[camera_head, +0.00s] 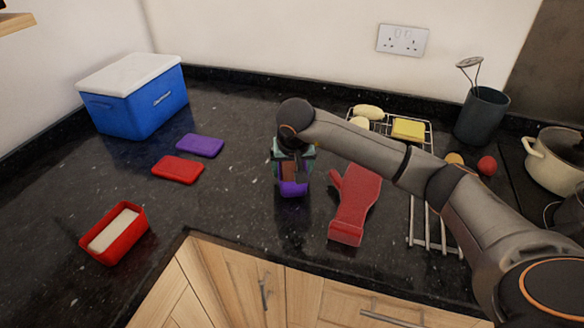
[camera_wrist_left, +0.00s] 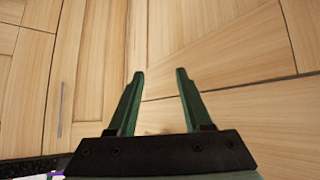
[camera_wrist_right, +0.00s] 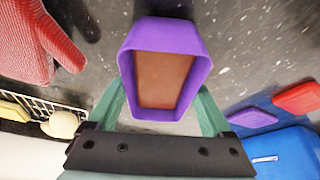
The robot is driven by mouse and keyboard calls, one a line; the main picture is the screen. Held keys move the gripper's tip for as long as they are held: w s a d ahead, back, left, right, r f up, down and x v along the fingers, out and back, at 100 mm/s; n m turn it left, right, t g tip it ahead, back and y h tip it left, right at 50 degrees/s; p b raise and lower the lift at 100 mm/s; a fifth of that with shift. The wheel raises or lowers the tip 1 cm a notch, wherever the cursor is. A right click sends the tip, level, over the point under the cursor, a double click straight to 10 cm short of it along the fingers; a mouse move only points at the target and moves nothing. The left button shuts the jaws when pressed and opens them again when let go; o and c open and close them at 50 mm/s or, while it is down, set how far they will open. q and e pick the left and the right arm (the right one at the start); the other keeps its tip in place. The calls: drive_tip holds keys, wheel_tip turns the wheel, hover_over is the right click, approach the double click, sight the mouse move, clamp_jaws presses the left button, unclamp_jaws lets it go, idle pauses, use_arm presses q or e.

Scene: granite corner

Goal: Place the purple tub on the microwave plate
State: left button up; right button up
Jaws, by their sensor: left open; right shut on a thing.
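The purple tub (camera_wrist_right: 165,35) has a brown filling and is open at the top. It also shows in the head view (camera_head: 293,188), partly hidden behind my right gripper (camera_head: 293,160). My right gripper is shut on the tub, with a green finger on either side of it. The tub is over the middle of the dark counter; I cannot tell whether it touches the surface. My left gripper (camera_wrist_left: 160,74) is open and empty in front of the wooden cabinet doors. I see no microwave plate in any view.
A red oven glove (camera_head: 355,203) and a wire rack (camera_head: 433,235) lie to the right. A purple lid (camera_head: 200,145), a red lid (camera_head: 178,170), a red tub (camera_head: 137,238) and a blue cooler (camera_head: 155,110) are to the left. A cream pot (camera_head: 553,165) stands far right.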

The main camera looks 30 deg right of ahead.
drive_tip(key=shift+f, duration=0.15)
drive_tip(key=shift+f, duration=0.15)
drive_tip(key=o, duration=1.5)
